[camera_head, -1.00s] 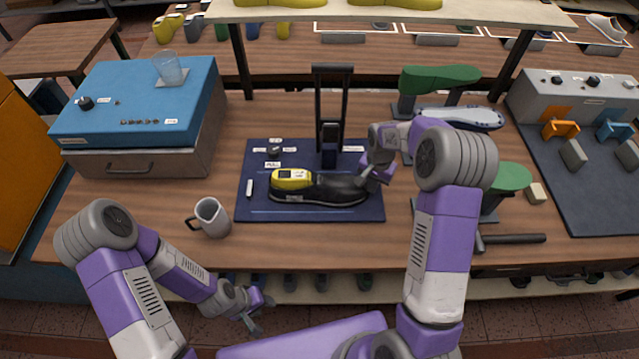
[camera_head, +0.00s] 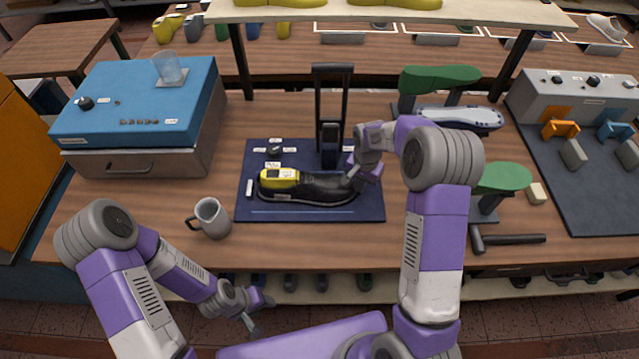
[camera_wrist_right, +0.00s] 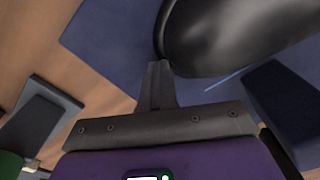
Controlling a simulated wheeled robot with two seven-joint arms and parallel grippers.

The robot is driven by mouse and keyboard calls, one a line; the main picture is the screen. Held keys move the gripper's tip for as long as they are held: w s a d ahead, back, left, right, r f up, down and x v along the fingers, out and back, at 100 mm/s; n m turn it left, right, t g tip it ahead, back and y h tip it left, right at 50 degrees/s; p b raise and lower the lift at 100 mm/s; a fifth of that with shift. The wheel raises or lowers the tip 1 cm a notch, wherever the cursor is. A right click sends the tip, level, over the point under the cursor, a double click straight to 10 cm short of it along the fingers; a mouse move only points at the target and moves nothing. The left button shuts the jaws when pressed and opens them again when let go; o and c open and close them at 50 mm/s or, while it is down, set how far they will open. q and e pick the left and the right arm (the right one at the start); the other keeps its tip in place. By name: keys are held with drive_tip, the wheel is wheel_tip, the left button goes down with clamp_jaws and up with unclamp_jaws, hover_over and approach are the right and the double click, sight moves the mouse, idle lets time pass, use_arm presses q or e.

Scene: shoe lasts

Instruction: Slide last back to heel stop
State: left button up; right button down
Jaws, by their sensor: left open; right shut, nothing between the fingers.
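The last (camera_head: 280,178), yellow on top, sits in a black shoe (camera_head: 325,187) that lies lengthwise on the dark blue mat (camera_head: 310,212). Its yellow end points left, near a small white block (camera_head: 250,188) at the mat's left side. I cannot tell which part is the heel stop. My right gripper (camera_head: 358,183) is shut and empty, at the right end of the shoe. In the right wrist view, its fingertips (camera_wrist_right: 158,72) are right at the shoe's rounded black end (camera_wrist_right: 235,35) and seem to touch it. My left gripper (camera_head: 258,312) is open and empty, low in front of the bench.
A grey mug (camera_head: 210,218) stands left of the mat. A black upright frame (camera_head: 331,120) rises at the mat's back. Green lasts on stands (camera_head: 500,178) and a dark hammer-like tool (camera_head: 510,239) lie to the right. A blue-topped cabinet (camera_head: 140,105) stands back left.

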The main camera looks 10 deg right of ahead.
drive_tip(key=shift+w+a, duration=0.2)
drive_tip(key=shift+a, duration=0.8)
drive_tip(key=shift+s+d+r, duration=0.1)
drive_tip(key=shift+s+d, duration=0.1)
drive_tip(key=shift+d, duration=0.8)
wheel_tip(320, 180, up, 8)
drive_tip(key=p, duration=0.5)
drive_tip(key=shift+p, duration=0.4)
